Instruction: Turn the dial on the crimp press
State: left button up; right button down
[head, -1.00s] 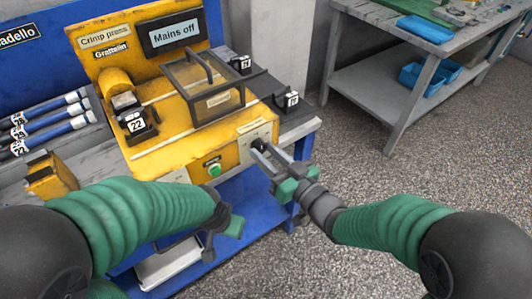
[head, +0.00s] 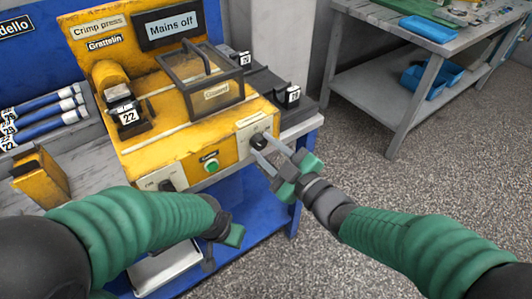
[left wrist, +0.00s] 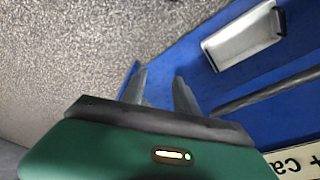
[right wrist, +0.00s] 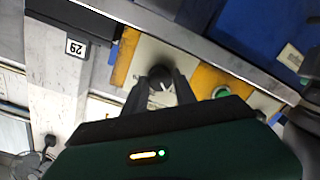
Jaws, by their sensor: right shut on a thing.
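The yellow crimp press (head: 185,140) stands on the blue bench, with a sign reading "Mains off" above it. Its black dial (head: 258,141) is on the white plate at the right end of the front face. My right gripper (head: 262,150) is shut on this dial, and the dial (right wrist: 160,76) shows between its fingers in the right wrist view. A second black knob (head: 167,185) is at the left end of the front. My left gripper (head: 222,236) hangs low before the bench. Its fingers (left wrist: 160,85) are apart and empty in the left wrist view.
A green button (head: 211,166) sits between the two knobs. A clear guard with a black frame (head: 215,93) covers the press middle. Black blocks tagged 22 (head: 128,117) and 29 (right wrist: 75,47) stand nearby. A white tray (head: 168,265) lies on the lower shelf.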

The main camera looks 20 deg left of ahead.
jog(key=shift+s+f+n+b, duration=0.1)
jog(key=shift+f+n+b, duration=0.15)
jog(key=shift+n+b, duration=0.65)
jog(key=shift+n, duration=0.3)
jog(key=c, duration=1.3)
grip_release()
jog(key=shift+c, duration=0.2)
jog(key=o, duration=0.3)
jog(key=shift+r, duration=0.2)
